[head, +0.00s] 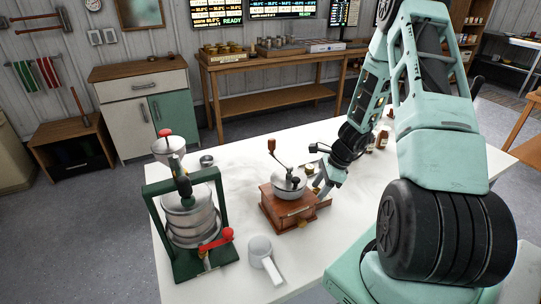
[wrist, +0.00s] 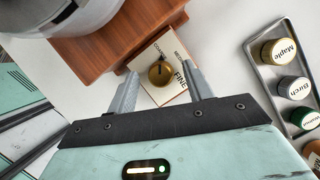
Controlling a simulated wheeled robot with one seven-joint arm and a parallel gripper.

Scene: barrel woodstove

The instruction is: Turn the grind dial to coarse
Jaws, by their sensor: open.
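The coffee grinder has a wooden box base (head: 281,212), a metal bowl and a crank on top; it stands on the white table. In the wrist view its wooden base (wrist: 95,55) is at upper left. A cream plate (wrist: 146,53) at the base's edge carries the brass grind dial (wrist: 159,74) and the words COARSE, MEDIUM and FINE. The dial's dark mark is too small to read surely. My gripper (wrist: 161,72) is open, its fingers on either side of the dial with gaps showing. In the head view my gripper (head: 326,183) is at the grinder's right side.
A metal tray (wrist: 279,88) of labelled jars, including Maple and Birch, lies right of the dial. A green-framed press (head: 190,220) stands at the table's left. The table's back left is mostly clear.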

